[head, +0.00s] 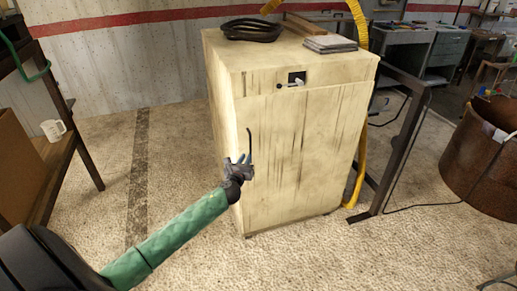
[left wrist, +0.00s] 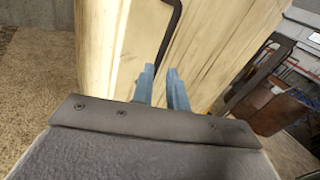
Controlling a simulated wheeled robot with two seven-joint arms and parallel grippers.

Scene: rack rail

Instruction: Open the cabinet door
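The cream, stained cabinet (head: 225,110) stands in the middle of the head view. Its front door (head: 310,150) looks shut. A thin dark upright handle (head: 250,145) sits near the door's left edge and also shows in the left wrist view (left wrist: 172,30). My left gripper (head: 241,160) is at the handle's lower part. In the left wrist view its two blue fingers (left wrist: 161,70) are apart, with the handle's lower end just ahead of the gap between their tips. I cannot tell whether they touch it. My right gripper is not in view.
A coiled black hose (head: 252,30) and a grey stack (head: 330,43) lie on the cabinet. A table with a white mug (head: 53,130) stands at left. A dark metal frame (head: 400,145) and rusty drum (head: 480,160) stand at right. Floor before the cabinet is clear.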

